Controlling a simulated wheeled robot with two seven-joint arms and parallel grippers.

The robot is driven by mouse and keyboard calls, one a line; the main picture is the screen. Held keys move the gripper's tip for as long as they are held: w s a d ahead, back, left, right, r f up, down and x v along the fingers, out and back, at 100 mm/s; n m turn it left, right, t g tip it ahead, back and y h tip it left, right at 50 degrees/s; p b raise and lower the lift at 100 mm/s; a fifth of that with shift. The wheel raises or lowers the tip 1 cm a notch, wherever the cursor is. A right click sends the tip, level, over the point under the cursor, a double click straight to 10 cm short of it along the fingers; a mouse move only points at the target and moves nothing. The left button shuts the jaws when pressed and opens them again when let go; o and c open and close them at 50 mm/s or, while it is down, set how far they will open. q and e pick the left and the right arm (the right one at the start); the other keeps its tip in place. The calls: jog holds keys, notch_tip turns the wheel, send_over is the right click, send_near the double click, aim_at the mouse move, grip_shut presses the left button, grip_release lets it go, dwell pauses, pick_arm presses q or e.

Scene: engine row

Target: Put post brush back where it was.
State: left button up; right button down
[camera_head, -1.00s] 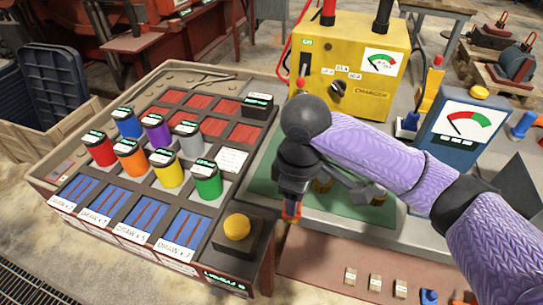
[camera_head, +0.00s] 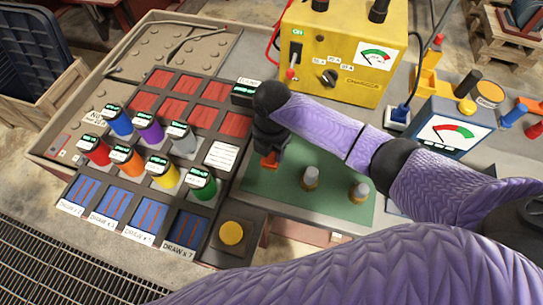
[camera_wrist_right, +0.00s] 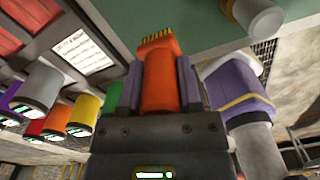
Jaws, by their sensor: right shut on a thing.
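The post brush (camera_wrist_right: 160,75) has an orange handle and a comb of yellow bristles in the right wrist view. It sits between the two fingers of my right gripper (camera_wrist_right: 160,85), which is shut on it. In the head view, the brush's orange part (camera_head: 269,160) shows below my dark right gripper (camera_head: 268,150), over the left back part of the green mat (camera_head: 290,203). Two metal posts (camera_head: 311,177) (camera_head: 359,191) stand upright on the mat, right of the brush and apart from it. My left gripper is not in view.
A tray (camera_head: 130,65) with several coloured cylinders (camera_head: 120,122) and a yellow button (camera_head: 231,233) lies left of the mat. A yellow charger (camera_head: 335,50) stands behind, and a blue meter (camera_head: 450,125) to the right. My purple arm covers the lower right.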

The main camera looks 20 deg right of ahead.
aim_at(272, 159)
notch_tip(272, 159, down, 4)
jog(key=shift+r+b, duration=0.25)
jog(key=shift+b, duration=0.35)
jog(key=shift+f, duration=0.25)
jog(key=shift+r, duration=0.15)
jog(key=shift+c, duration=1.4)
grip_release()
notch_tip(272, 159, up, 11)
jog(key=p, duration=0.4)
jog(key=shift+r, duration=0.5)
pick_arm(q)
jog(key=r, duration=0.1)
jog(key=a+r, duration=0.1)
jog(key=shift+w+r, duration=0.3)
